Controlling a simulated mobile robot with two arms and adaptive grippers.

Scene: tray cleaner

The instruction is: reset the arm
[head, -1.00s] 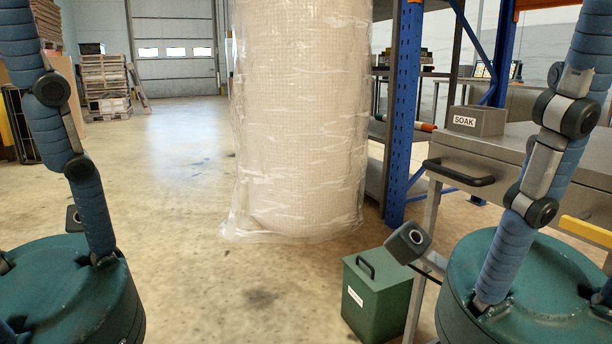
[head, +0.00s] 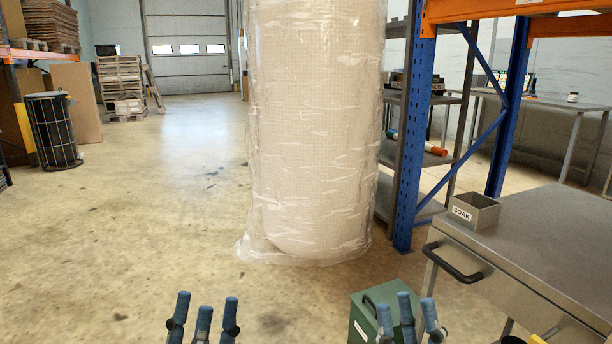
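My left gripper (head: 206,304) is at the bottom edge of the head view, left of centre. Its blue fingers point up and stand apart, with nothing between them. My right gripper (head: 407,304) is at the bottom edge, right of centre. Its blue fingers are also apart and empty, and they show in front of a green box (head: 364,314). I cannot tell whether they touch the box. Only the finger ends of both grippers show; the arms behind them are out of view.
A steel cart (head: 545,232) with a handle stands at the right, carrying a grey bin labelled SOAK (head: 476,211). A plastic-wrapped column (head: 310,130) stands ahead, beside a blue rack post (head: 411,150). A wire bin (head: 52,130) stands far left.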

